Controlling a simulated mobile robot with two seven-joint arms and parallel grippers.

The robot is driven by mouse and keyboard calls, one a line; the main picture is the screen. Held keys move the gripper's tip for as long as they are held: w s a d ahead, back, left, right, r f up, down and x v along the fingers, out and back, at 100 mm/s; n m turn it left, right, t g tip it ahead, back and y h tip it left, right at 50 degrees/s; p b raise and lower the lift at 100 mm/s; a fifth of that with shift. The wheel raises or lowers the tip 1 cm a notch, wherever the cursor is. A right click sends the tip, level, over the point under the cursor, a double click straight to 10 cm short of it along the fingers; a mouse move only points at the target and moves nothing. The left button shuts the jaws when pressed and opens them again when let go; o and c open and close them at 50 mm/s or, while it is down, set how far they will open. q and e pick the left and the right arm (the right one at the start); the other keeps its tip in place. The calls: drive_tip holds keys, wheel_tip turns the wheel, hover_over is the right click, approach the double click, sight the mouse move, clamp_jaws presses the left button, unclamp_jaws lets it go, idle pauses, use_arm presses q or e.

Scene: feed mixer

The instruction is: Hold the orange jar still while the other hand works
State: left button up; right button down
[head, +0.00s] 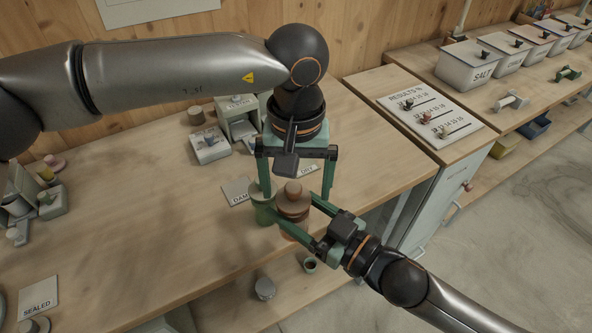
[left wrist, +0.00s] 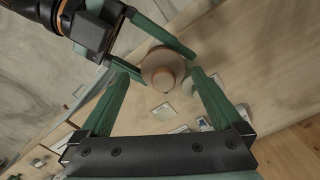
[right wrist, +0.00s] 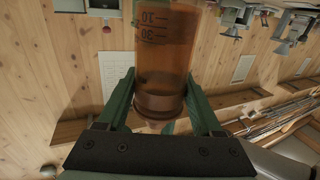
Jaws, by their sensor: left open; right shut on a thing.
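The orange jar (head: 292,212) with its brown knobbed lid stands upright near the table's front edge. It shows large, with scale marks, in the right wrist view (right wrist: 165,60), and its lid from above in the left wrist view (left wrist: 162,70). My right gripper (head: 304,218) is shut on the jar from the front right, one finger on each side. My left gripper (head: 294,192) points down from above, open, its fingers spread on either side of the lid with gaps visible in the left wrist view (left wrist: 161,77).
A green cup-like thing (head: 262,206) stands close left of the jar. Label cards (head: 237,191) and small devices (head: 209,145) lie behind. A results board (head: 428,110) and white salt bin (head: 468,68) are at right. The table's left middle is clear.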

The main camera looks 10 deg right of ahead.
use_arm(q)
drive_tip(key=c, duration=1.5)
drive_tip(key=shift+r, duration=0.15)
drive_tip(key=shift+r, duration=0.95)
